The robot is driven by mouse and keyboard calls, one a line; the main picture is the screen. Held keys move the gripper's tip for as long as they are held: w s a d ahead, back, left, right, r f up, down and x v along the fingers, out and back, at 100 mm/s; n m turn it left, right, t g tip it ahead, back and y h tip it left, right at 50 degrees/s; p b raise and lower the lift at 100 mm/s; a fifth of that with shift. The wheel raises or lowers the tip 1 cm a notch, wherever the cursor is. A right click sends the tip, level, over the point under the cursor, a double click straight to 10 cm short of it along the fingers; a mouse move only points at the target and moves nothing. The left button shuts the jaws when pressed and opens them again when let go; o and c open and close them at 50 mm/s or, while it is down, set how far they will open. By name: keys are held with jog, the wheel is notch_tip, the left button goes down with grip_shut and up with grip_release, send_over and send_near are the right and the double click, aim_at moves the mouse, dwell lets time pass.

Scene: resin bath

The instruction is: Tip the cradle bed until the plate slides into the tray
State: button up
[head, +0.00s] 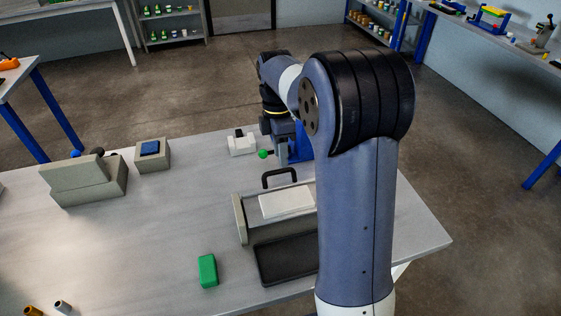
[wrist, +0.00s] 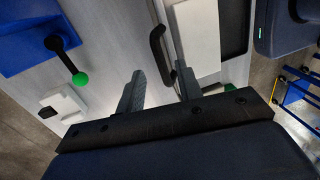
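The white plate (head: 287,203) lies on the grey cradle bed (head: 252,208), whose black handle (head: 279,176) stands at the back edge. The dark tray (head: 262,266) sits in front of the cradle, partly hidden by my arm. In the wrist view, my gripper (wrist: 160,90) is open, with its two fingers apart and nothing held. The handle (wrist: 157,45) shows just beyond the fingertips, nearer the right finger; I cannot tell whether they touch. The plate (wrist: 197,40) and part of the tray (wrist: 235,28) are to its right.
A blue stand (wrist: 28,40) with a green-knobbed lever (wrist: 80,79) is beside a small white block (head: 241,144). A green block (head: 207,270) lies left of the tray. Grey fixtures (head: 85,182) stand at the left. The table between is clear.

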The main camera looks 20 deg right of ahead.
jog(key=shift+s+f, duration=0.2)
jog(key=shift+f, duration=0.7)
jog(key=shift+s+f, duration=0.2)
jog(key=shift+f, duration=0.65)
grip_shut()
